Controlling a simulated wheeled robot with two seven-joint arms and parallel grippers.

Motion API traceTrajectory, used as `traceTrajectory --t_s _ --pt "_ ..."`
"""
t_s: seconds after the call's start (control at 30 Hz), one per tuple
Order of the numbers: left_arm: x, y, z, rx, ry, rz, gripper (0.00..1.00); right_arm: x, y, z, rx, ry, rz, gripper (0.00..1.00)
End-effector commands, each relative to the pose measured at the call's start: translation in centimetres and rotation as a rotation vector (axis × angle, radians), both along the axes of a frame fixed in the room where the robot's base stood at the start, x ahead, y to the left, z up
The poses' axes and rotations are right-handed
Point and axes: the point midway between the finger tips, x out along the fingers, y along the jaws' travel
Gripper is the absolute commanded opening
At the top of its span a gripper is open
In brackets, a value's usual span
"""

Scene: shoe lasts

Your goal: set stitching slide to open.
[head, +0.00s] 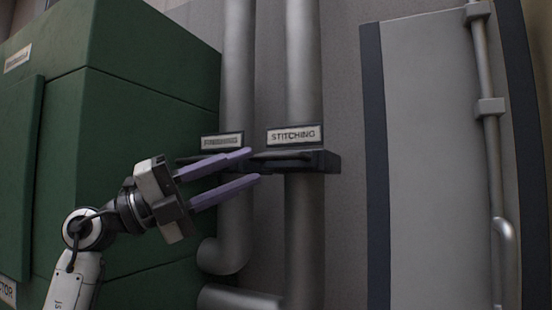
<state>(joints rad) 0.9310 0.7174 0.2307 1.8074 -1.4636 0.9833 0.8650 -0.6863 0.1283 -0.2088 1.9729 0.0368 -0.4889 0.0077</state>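The stitching slide (322,160) is a dark flat plate set across a grey vertical pipe, below a white label (293,135) reading STITCHING. A dark flat bar reaches left from it, and my gripper partly covers that bar. My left gripper (254,165) comes in from the left with two purple fingers. The fingers are apart, with their tips just left of the stitching slide. I cannot tell whether the upper finger touches the dark bar. Nothing shows clearly held between the fingers. My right gripper is not in view.
A second pipe (238,80) with a label (222,141), seemingly FINISHING, stands left of the stitching pipe (304,240). A large green cabinet (150,120) fills the left. A grey panel (430,150) with a thin pipe stands right. Wall between looks clear.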

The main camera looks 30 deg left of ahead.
Motion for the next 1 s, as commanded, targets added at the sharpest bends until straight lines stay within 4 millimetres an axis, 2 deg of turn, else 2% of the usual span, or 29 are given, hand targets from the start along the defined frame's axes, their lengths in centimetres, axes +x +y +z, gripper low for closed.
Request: traceTrajectory --t_s 0.2,0.4,0.8,1.0 --pt "2.1 -2.3 1.6 -0.001 -0.001 -0.004 0.29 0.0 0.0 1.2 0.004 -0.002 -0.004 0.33" --pt "3.8 -4.1 2.5 -0.001 0.0 -0.004 0.29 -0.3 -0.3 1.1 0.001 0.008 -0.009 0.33" --pt "4.5 -4.7 2.6 0.001 0.0 -0.002 0.29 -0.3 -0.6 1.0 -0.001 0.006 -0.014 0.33" --pt "4.5 -4.7 2.6 0.001 -0.001 -0.003 0.0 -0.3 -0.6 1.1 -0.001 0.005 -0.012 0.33"
